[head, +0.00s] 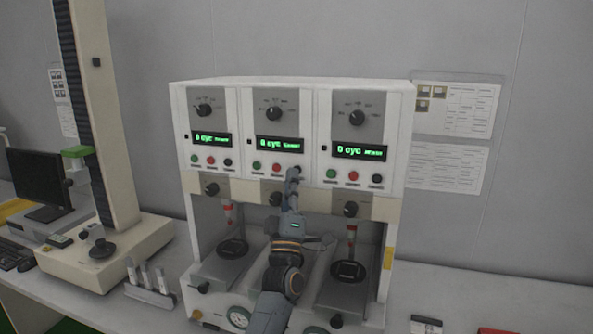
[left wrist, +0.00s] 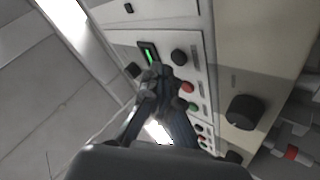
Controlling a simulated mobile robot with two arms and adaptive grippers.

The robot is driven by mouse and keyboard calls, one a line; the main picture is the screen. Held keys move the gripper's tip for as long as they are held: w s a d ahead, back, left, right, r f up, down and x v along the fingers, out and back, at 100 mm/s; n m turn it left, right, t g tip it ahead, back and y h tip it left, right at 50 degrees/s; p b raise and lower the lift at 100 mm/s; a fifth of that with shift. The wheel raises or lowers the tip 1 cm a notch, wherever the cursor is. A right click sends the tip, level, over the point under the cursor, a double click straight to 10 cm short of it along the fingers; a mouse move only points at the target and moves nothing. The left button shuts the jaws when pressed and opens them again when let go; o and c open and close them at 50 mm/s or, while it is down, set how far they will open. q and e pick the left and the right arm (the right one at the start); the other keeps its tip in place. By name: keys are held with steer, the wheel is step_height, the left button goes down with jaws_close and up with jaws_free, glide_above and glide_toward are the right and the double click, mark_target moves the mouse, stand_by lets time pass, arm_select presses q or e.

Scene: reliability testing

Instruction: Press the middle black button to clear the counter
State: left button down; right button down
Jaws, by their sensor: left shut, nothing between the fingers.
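The white test machine (head: 410,150) has three panels side by side, each with a dial, a green-lit display and a row of green, red and black buttons. The middle display (head: 280,144) appears to read 0 cyc. The middle black button (head: 298,168) is at the right end of its row, partly hidden by my left gripper (head: 293,172). The gripper is shut and empty, its tips at or just before this button; I cannot tell whether they touch. In the left wrist view, the shut fingers (left wrist: 158,75) overlap the panel beside a black button (left wrist: 179,57).
Lower black knobs (head: 350,208) stick out below the panels. A tall beige column stand (head: 100,120) and a dark monitor (head: 40,180) stand on the left. A small rack (head: 150,292) sits on the white bench (head: 480,305). Sheets (head: 455,110) hang on the right wall.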

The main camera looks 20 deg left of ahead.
arm_select(q)
steer(key=s+p, duration=0.2)
steer(key=s, duration=0.3)
steer(key=shift+a+p, duration=0.1)
steer(key=shift+p, duration=0.3)
stand_by(0.4)
